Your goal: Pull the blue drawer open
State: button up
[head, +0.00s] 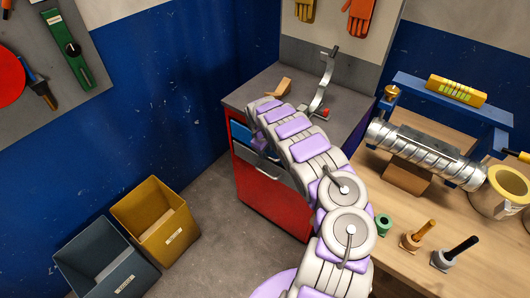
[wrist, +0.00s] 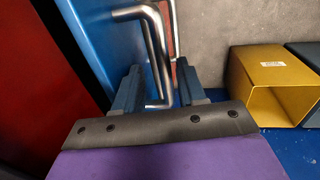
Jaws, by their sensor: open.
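The blue drawer (head: 240,132) is the top drawer of a cabinet, beside my arm in the head view. A silver bar handle (wrist: 156,45) stands out from that front. My gripper (wrist: 158,68) is open, with one blue-grey finger on each side of part of the handle. I cannot tell whether either finger touches it. In the head view my arm hides the gripper, the handle and part of the drawer front.
A grey drawer (head: 262,166) and a red front (head: 265,200) lie below. A yellow bin (head: 155,220) and a dark grey bin (head: 103,262) stand on the floor at left. A wooden workbench (head: 400,240) is at right. Floor between bins and cabinet is clear.

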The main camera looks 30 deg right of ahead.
jog(key=shift+a, duration=0.3)
jog(key=shift+a+r, duration=0.1)
jog(key=shift+a, duration=0.1)
jog(key=shift+c, duration=1.4)
jog(key=shift+d, duration=0.3)
grip_shut()
jog(key=shift+a, duration=0.1)
